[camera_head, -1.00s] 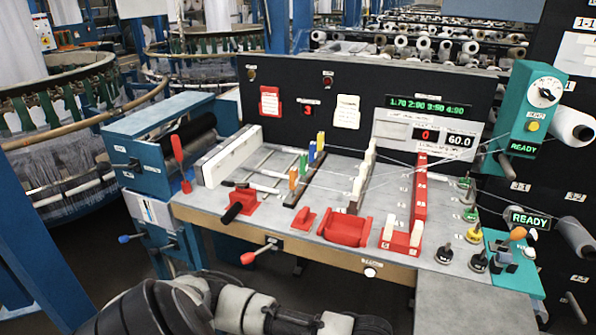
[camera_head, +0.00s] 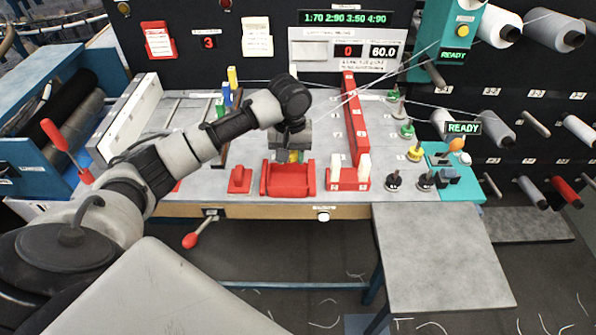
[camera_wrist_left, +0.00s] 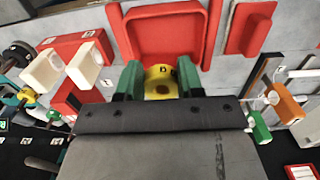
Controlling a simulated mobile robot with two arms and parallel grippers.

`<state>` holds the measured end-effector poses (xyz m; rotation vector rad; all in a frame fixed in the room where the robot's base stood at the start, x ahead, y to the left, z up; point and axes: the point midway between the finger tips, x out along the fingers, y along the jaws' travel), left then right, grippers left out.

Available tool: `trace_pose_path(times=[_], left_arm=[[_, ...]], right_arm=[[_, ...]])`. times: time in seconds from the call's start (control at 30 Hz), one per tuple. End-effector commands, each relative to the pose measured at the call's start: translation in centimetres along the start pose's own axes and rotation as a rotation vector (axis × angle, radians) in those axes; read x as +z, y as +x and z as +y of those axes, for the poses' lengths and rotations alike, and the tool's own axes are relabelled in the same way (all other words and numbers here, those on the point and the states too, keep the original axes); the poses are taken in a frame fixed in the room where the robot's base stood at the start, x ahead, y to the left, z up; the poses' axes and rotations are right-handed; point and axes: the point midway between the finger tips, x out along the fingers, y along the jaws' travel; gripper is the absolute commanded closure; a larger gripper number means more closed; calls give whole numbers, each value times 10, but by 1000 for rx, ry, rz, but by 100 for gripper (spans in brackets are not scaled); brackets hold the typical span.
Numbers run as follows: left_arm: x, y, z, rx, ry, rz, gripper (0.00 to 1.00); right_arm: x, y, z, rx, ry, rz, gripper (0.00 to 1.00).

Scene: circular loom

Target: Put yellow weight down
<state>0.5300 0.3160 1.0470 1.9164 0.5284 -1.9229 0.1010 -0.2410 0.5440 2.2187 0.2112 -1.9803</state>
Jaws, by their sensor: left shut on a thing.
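My left gripper (camera_head: 293,153) reaches in from the left over the table, just behind the red tray. It is shut on the yellow weight (camera_wrist_left: 160,82), which sits between its two green fingers (camera_wrist_left: 160,80) in the wrist view. In the head view the weight is mostly hidden by the gripper. The red tray (camera_head: 288,192) has raised sides and lies just beyond the weight in the wrist view (camera_wrist_left: 166,8). I cannot tell whether the weight touches the table. My right gripper is not in view.
A red block with two cream posts (camera_head: 348,184) stands right of the tray, and a small red wedge (camera_head: 240,180) left of it. Several knobbed pieces, one with a yellow base (camera_head: 415,154), stand at the right. A long red rail (camera_head: 355,120) runs behind.

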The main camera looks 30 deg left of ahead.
Motion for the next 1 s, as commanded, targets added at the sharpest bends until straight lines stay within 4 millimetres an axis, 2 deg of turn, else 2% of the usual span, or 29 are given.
trace_pose_path(times=[0.07, 0.3, 0.47, 0.7, 1.0], left_arm=[[-4, 0, -1, -2, -12, -2, 91], [-4, 41, -2, -3, -17, -4, 91], [-4, 58, -1, -3, -15, -2, 91], [-4, 89, -2, -3, -15, -2, 91], [-4, 95, -1, -2, -13, 1, 91]], right_arm=[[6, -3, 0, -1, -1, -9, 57], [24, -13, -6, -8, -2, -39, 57], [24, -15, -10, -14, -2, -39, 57], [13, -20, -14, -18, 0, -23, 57], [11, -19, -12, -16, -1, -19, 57]])
